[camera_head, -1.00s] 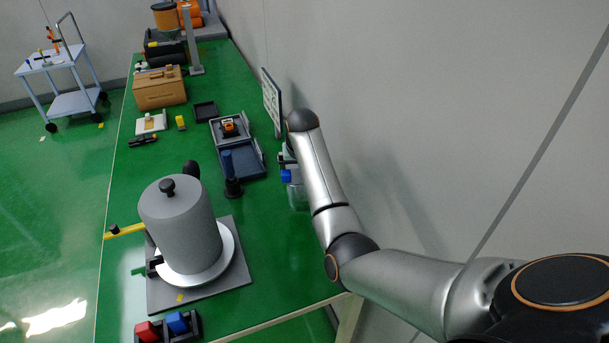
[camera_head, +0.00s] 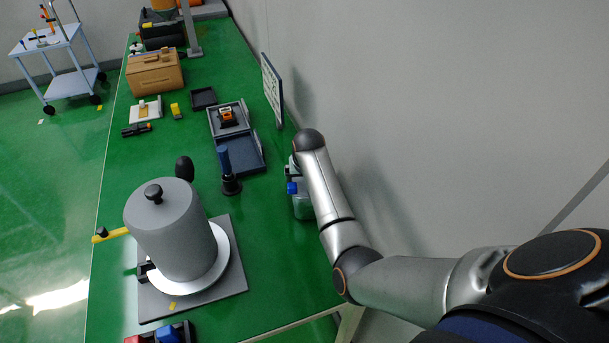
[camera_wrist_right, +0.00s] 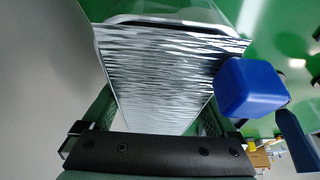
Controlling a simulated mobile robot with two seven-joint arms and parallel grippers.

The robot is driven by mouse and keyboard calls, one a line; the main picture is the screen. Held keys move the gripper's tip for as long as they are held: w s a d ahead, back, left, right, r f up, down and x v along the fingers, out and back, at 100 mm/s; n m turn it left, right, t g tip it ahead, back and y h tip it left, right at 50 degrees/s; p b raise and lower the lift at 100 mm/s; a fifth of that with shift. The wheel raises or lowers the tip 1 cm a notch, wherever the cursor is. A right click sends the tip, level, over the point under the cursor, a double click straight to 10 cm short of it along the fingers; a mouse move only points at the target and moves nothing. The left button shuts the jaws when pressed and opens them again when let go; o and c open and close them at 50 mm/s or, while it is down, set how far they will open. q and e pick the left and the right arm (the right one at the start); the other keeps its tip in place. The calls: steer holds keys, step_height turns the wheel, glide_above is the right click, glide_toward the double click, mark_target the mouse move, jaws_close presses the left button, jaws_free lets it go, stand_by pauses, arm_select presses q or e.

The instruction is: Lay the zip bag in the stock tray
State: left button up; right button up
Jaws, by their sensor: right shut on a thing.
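In the right wrist view, a silvery, finely ridged sheet (camera_wrist_right: 165,70), apparently the zip bag, fills the space between the fingers of my right gripper (camera_wrist_right: 155,115). The gripper is shut on it. A blue block (camera_wrist_right: 250,88) sits at its right side. In the head view, a pale translucent piece (camera_head: 303,206) with a blue block (camera_head: 292,188) shows beside my right forearm, which hides most of the gripper. A small empty dark tray (camera_head: 203,98) lies farther along the bench; I cannot tell whether it or the blue-grey tray (camera_head: 241,155) is the stock tray. My left gripper is out of view.
A grey cylinder (camera_head: 170,235) on a round white plate stands at the near left. A dark upright tool (camera_head: 229,180) stands left of the arm. A framed panel (camera_head: 271,90) stands along the wall side. A cardboard box (camera_head: 154,73) stands at the back left. Bare green bench separates them.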

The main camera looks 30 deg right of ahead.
steer(key=shift+w+d+f, duration=0.1)
steer(key=shift+w+f, duration=0.05)
steer(key=shift+f, duration=0.2)
steer(key=o, duration=1)
steer(key=shift+o, duration=0.2)
steer(key=shift+r, duration=0.2)
steer(key=s+v, duration=0.1)
steer(key=v, duration=1.2)
steer(key=x, duration=1.2)
steer(key=shift+w+a+f, duration=0.1)
steer(key=shift+w+a, duration=0.05)
steer(key=shift+a, duration=0.1)
